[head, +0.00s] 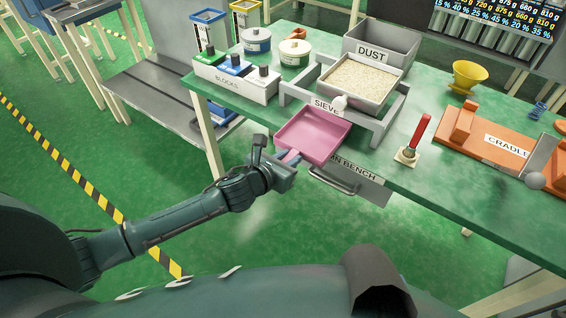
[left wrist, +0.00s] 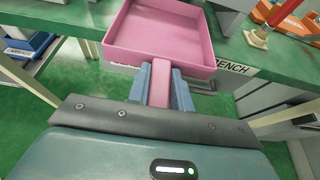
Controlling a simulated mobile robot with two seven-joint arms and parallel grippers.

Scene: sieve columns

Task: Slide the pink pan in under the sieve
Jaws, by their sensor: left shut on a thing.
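The pink pan (head: 312,133) is a shallow square pan at the front edge of the green bench, just in front of the sieve frame. My left gripper (head: 289,158) is shut on the pan's handle. The left wrist view shows the pink handle (left wrist: 160,88) between the two blue-grey fingers (left wrist: 164,86), with the empty pan (left wrist: 160,32) beyond. The sieve (head: 362,82) is a grey box of pale grains on a grey frame labelled SIEVE (head: 326,107). The pan's far edge is close to the frame; whether any of it is underneath cannot be told. My right gripper is not in view.
A white BLOCKS rack (head: 235,80) stands left of the sieve. A grey DUST bin (head: 382,42) stands behind it. A red-handled brush (head: 414,138) and the orange CRADLE (head: 505,143) are to the right. A drawer handle (head: 335,181) juts below the bench edge.

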